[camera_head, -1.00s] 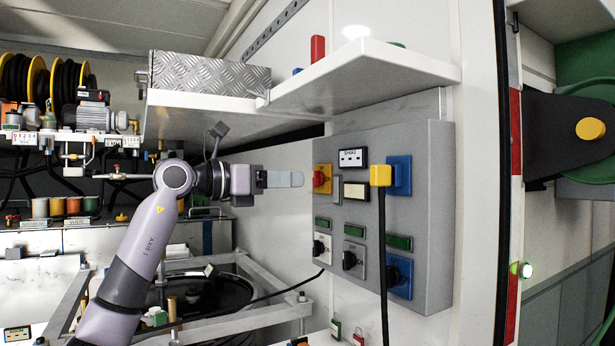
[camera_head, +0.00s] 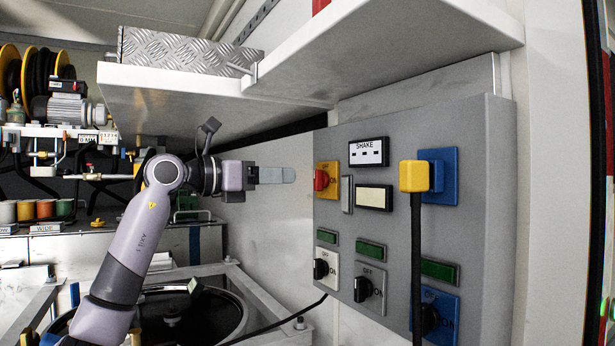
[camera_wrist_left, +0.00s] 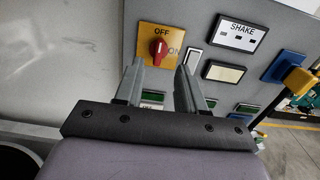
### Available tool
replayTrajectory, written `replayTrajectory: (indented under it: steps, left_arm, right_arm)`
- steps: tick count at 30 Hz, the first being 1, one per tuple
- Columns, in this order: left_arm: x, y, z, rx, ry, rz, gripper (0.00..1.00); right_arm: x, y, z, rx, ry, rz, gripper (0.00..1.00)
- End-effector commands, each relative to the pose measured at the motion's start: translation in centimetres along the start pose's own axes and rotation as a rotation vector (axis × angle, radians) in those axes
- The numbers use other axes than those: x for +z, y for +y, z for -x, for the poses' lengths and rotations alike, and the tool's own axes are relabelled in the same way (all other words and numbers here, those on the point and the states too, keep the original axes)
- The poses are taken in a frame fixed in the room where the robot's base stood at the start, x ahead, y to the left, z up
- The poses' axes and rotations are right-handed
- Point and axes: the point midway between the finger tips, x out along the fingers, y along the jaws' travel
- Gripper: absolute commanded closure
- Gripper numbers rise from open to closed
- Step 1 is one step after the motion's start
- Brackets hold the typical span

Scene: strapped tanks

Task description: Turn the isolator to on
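The isolator is a red rotary knob (camera_head: 321,180) on a yellow plate at the upper left of the grey panel (camera_head: 392,250). In the left wrist view the red knob (camera_wrist_left: 158,48) stands roughly upright under the word OFF, with ON to its right. My left gripper (camera_head: 292,175) points at the knob from the left in the head view, with a small gap before it. In the left wrist view the left gripper (camera_wrist_left: 159,68) has its two fingers apart and nothing between them. The knob shows just beyond the fingertips. My right gripper is not in view.
A white shelf (camera_head: 400,55) overhangs the panel and arm. A yellow plug (camera_head: 413,176) with a black cable hangs from a blue socket. Black selector knobs (camera_head: 362,289) and a SHAKE label plate (camera_head: 369,153) are also on the panel. A round black vessel (camera_head: 190,312) lies below.

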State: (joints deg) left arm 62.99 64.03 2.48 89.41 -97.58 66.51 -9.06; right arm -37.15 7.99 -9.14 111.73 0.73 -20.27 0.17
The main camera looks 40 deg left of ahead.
Motion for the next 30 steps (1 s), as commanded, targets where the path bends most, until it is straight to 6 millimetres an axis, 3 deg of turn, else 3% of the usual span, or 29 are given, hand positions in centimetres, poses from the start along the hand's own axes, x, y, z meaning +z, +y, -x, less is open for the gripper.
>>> replayTrajectory:
  steps: [5,18,29,30]
  left_arm:
    - [0.2,0.0,-0.9,-0.001,-0.001,0.001,0.61]
    - [0.2,0.0,-6.6,-0.001,-0.001,0.002,0.61]
    - [0.0,0.0,-7.2,0.0,0.0,0.0,0.61]
    - [0.0,0.0,-7.2,0.0,0.0,0.0,0.7]
  right_arm:
    - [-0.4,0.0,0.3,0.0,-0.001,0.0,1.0]
    - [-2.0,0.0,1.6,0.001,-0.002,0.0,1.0]
    - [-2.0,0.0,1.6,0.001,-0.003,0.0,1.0]
    - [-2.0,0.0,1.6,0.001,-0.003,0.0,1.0]
